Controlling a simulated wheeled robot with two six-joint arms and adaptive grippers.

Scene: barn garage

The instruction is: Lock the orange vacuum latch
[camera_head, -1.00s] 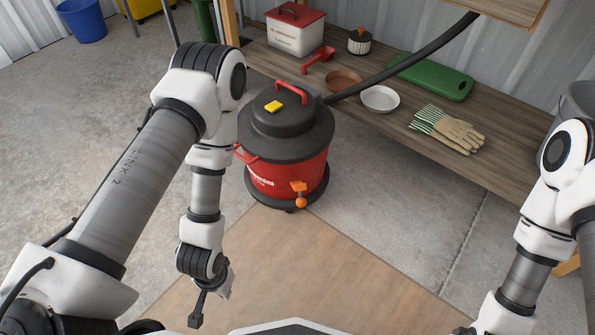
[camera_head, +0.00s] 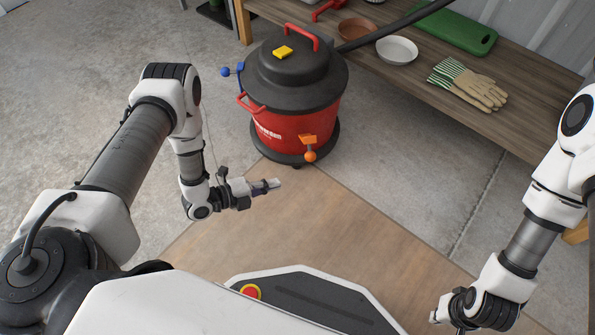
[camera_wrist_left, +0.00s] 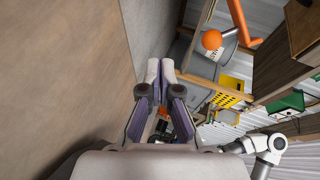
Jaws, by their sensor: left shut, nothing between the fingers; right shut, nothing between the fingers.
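The red vacuum (camera_head: 290,132) with a dark lid stands on the floor at the shelf's near side. Its orange latch (camera_head: 308,139) is on the front right, with the ball end hanging below the bracket. A blue latch (camera_head: 238,71) sticks out on the vacuum's left side. My left gripper (camera_head: 275,184) is shut and empty, below and left of the orange latch, apart from it. Its fingers (camera_wrist_left: 160,66) also show together in the left wrist view.
A wooden shelf (camera_head: 390,80) behind the vacuum holds gloves (camera_head: 468,84), a white dish (camera_head: 397,50) and a green case (camera_head: 458,32). A dark hose (camera_head: 385,32) runs from the vacuum over the shelf. The brown floor panel (camera_head: 345,220) before the vacuum is clear.

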